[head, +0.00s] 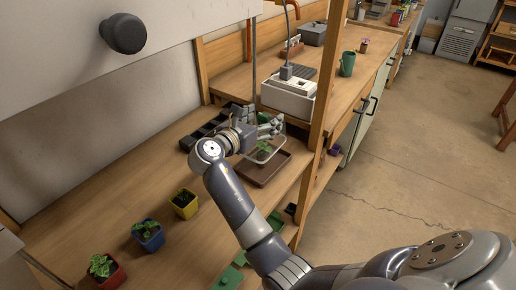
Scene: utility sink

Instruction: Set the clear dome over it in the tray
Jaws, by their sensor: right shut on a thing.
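The clear dome (272,155) shows as a pale, see-through outline at the brown tray (262,181) on the wooden bench. My right gripper (270,127) is shut on the dome at its upper part, on the tray's far side. A small green plant (263,146) shows at the dome, partly covered by my gripper. I cannot tell whether the dome's rim touches the tray or hangs just above it. My left gripper is not in view.
A black cell tray (203,134) lies left of my right gripper. Yellow (185,206), blue (147,237) and red (106,275) pots with seedlings stand along the bench. A wooden post (325,85) rises close to the right of the brown tray. A white sink (287,98) is behind.

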